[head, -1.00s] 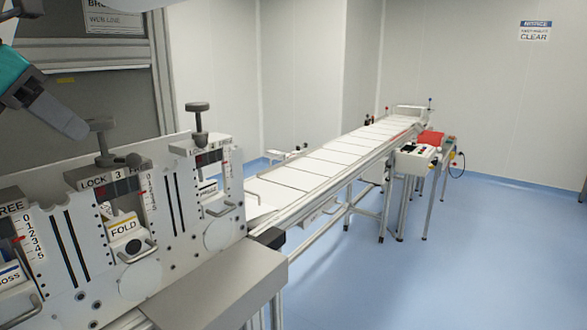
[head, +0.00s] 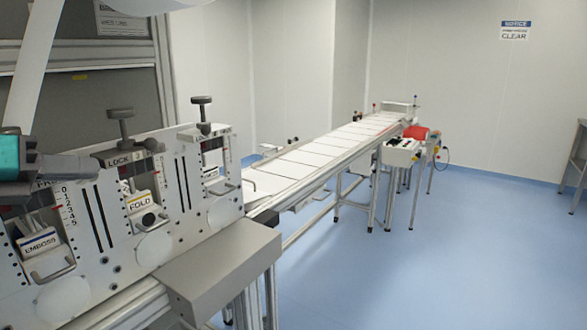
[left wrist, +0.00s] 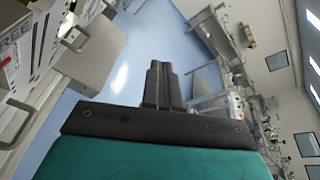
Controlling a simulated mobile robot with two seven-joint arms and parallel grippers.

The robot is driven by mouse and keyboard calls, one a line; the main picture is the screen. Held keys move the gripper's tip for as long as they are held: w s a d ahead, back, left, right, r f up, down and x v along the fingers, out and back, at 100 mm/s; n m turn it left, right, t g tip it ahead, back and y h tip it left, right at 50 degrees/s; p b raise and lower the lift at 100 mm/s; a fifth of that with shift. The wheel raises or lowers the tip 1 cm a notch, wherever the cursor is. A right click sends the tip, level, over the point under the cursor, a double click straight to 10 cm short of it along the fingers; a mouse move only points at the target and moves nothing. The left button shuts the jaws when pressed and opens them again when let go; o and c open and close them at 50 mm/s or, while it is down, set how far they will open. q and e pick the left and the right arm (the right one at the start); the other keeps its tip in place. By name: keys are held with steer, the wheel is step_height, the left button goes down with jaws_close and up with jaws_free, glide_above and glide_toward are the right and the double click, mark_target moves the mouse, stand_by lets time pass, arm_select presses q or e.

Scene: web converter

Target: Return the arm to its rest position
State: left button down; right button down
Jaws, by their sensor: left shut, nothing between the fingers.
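My left gripper (head: 88,165) is at the left edge of the head view, with a teal body and dark grey fingers pointing right. It is in front of the upper left part of the white station panel (head: 98,235); I cannot tell its exact gap to the panel. In the left wrist view its two fingers (left wrist: 160,78) lie side by side, shut and empty, with the blue floor beyond. A white arm link of mine rises above it in the head view. My right gripper is not in view.
The panel holds an EMBOSS module (head: 40,243) and a FOLD module (head: 139,200), with black clamp knobs (head: 121,114) on top. A grey box ledge (head: 220,270) juts out in front. A long white conveyor (head: 320,152) runs back right. The blue floor (head: 480,250) at right is clear.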

arm_select(q)
steer(key=s+a+f+n+t+y, duration=0.15)
steer(key=f+n+y, duration=0.25)
steer(key=f+n, duration=0.45)
steer(key=s+a+f+n+y, duration=0.1)
steer(key=s+f+n+y, duration=0.25)
steer(key=f+n, duration=0.5)
steer(key=s+a+f+n+t+y, duration=0.15)
steer(key=f+n+y, duration=0.25)
steer(key=f+n, duration=0.45)
steer(key=s+d+f+n+g+h, duration=0.1)
steer(key=s+d+f+n+g, duration=0.45)
steer(key=s+d, duration=0.35)
steer(key=s+d+f+n+g+h, duration=0.2)
steer(key=s+d+f+n+g, duration=0.4)
steer(key=s, duration=0.5)
steer(key=w+d+f+m+t+h, duration=0.1)
steer(key=w+d+f+m+t, duration=0.2)
steer(key=w+f+t, duration=0.4)
steer(key=shift+w+d+f+t, duration=0.2)
steer(key=shift+f+t, duration=0.25)
steer(key=shift+f, duration=0.95)
